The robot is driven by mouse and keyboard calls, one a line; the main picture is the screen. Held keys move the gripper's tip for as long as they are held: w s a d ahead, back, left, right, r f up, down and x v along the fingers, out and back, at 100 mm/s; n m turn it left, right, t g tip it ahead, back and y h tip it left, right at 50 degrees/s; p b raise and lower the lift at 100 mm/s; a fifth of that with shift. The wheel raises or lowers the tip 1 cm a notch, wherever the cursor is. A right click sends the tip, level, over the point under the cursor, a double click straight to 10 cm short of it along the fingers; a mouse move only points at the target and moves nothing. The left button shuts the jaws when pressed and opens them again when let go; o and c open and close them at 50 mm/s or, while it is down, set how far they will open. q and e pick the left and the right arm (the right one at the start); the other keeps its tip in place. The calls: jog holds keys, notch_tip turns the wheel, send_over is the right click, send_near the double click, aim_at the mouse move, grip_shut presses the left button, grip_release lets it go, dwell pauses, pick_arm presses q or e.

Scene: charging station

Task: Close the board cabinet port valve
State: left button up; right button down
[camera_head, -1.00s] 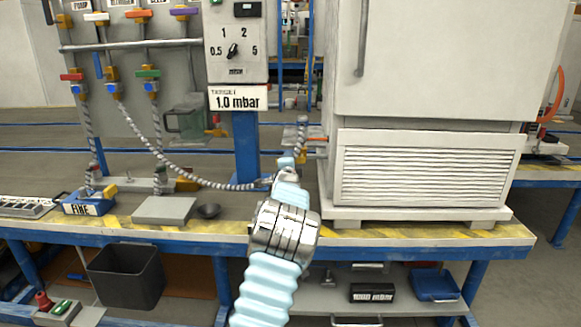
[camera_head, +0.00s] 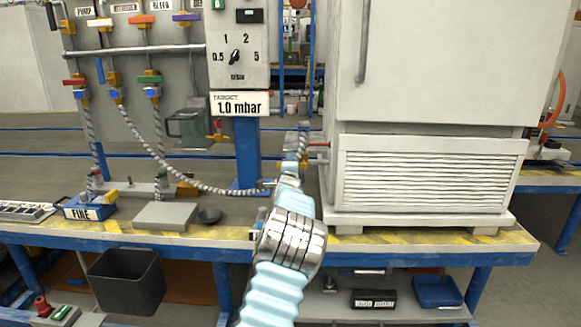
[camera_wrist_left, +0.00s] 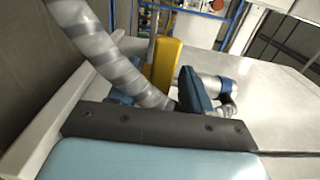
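The white board cabinet (camera_head: 430,60) stands on the bench at the right. At its lower left side is a small port with yellow valve parts (camera_head: 303,158) and a striped hose. My left gripper (camera_head: 288,172) reaches the port from the front; its fingertips are hard to make out. In the left wrist view, the silver striped hose (camera_wrist_left: 105,55) and an upright yellow part (camera_wrist_left: 166,62) are close ahead. A dark blue piece (camera_wrist_left: 194,90) and a silver fitting (camera_wrist_left: 215,88) sit beside them. Whether the fingers touch the valve is unclear. My right gripper is out of view.
A grey panel with several coloured valves (camera_head: 150,78) and hoses stands at the left. A dial box (camera_head: 236,45) hangs above the pressure sign (camera_head: 238,103).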

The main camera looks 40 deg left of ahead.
pick_arm(q)
jog(key=b+v, duration=0.1)
jog(key=v, duration=1.2)
jog(key=shift+s+d, duration=0.25)
jog(key=shift+s, duration=0.1)
jog(key=shift+f, duration=0.1)
